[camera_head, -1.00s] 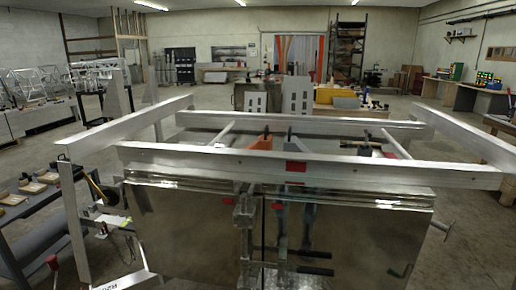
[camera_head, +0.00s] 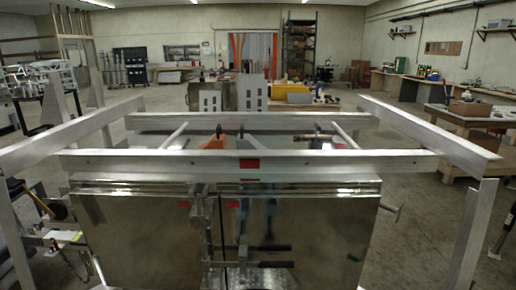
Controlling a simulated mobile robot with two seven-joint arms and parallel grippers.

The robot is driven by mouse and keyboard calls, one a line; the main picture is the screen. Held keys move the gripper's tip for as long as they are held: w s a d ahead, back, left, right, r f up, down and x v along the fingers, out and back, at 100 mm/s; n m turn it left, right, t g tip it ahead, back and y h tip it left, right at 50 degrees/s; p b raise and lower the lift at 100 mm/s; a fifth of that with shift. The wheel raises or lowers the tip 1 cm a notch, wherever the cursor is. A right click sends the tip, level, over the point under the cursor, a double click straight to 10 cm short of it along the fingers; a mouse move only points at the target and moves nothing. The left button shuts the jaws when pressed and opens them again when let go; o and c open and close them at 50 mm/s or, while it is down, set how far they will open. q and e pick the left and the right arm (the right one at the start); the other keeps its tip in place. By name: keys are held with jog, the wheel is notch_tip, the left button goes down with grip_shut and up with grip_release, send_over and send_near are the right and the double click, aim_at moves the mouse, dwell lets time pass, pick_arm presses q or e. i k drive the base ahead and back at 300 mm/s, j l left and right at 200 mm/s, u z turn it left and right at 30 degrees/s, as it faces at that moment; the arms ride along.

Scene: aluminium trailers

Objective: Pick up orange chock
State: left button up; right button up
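An orange piece, which looks like the orange chock (camera_head: 216,143), shows behind the front top beam of the aluminium trailer frame (camera_head: 330,161). Only its upper part is visible; the beam hides the rest. A grey piece of similar shape (camera_head: 246,142) stands just to its right, also partly hidden. Neither of my grippers shows clearly in the head view, so I cannot see what they hold.
A shiny metal panel (camera_head: 320,230) hangs below the front beam, facing me, with reflections in it. Slanted side beams close in the frame left and right. A wooden workbench (camera_head: 465,125) stands at the right. Open floor (camera_head: 410,240) lies right of the panel.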

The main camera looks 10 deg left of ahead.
aim_at(218, 140)
jog(key=j+z, duration=0.15)
jog(key=z, duration=0.25)
jog(key=i+j+z, duration=0.1)
jog(key=j+z, duration=0.35)
jog(key=z, duration=0.3)
jog(key=j+z, duration=0.25)
jog(key=j, duration=0.2)
jog(key=j+z, duration=0.25)
jog(key=j, duration=0.5)
jog(key=k+j+z, duration=0.1)
jog(key=j, duration=0.2)
jog(key=k+j, duration=0.15)
jog(key=j, duration=0.15)
jog(key=z, duration=0.05)
